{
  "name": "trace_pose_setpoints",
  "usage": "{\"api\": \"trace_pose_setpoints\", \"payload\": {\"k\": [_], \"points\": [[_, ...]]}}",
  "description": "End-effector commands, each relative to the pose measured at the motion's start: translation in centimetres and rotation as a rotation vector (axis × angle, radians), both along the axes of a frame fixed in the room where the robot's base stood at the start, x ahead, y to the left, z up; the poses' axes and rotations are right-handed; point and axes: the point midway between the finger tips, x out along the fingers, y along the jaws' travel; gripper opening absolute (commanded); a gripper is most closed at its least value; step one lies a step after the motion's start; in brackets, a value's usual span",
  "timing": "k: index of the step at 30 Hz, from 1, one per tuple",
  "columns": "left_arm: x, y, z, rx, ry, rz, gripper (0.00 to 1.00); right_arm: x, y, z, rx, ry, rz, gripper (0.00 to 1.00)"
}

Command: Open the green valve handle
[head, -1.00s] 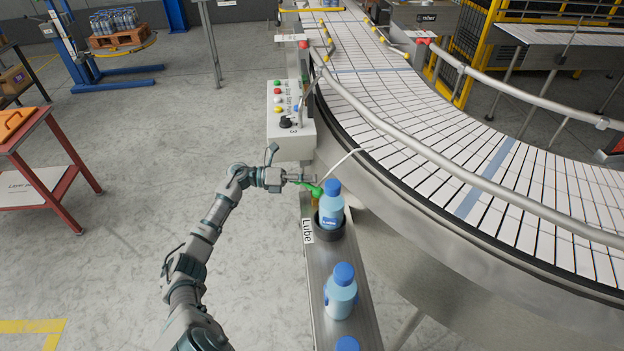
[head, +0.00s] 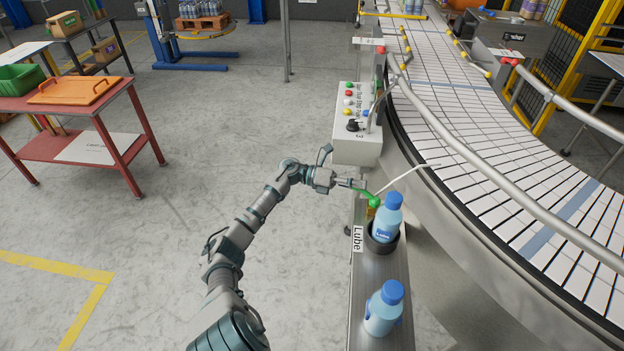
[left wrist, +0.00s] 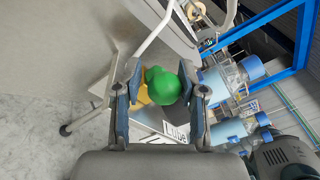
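The green valve handle (head: 374,201) sits at the far end of the narrow Lube rail, just behind a blue-capped bottle (head: 387,220). My left gripper (head: 352,184) is at the handle's left end. In the left wrist view, the handle's rounded green end (left wrist: 163,86) lies between the two spread fingers of my left gripper (left wrist: 160,108). The fingers stand apart with the green end closer to the right one; firm contact on both sides does not show. A yellow part shows beside the green end. My right gripper is not in view.
A control box with buttons (head: 357,145) stands just behind the handle. The curved conveyor (head: 480,130) and its rail lie to the right. Another bottle (head: 383,309) stands nearer on the Lube rail (head: 372,275). A red table (head: 75,110) is at left, with open floor between.

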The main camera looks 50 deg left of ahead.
Motion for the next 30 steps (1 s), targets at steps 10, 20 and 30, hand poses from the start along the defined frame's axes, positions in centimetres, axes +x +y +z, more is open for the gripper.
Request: {"api": "trace_pose_setpoints", "payload": {"k": [10, 20, 30], "points": [[-1.8, 1.9, -0.1, 0.002, 0.001, 0.000, 0.40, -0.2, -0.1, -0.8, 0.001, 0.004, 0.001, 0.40], [-3.5, 3.7, 0.0, 0.002, 0.000, 0.000, 0.40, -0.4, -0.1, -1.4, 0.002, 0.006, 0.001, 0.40], [-5.3, 5.6, 0.0, 0.002, 0.000, 0.000, 0.40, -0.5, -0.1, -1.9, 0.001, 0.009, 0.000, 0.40]]}}
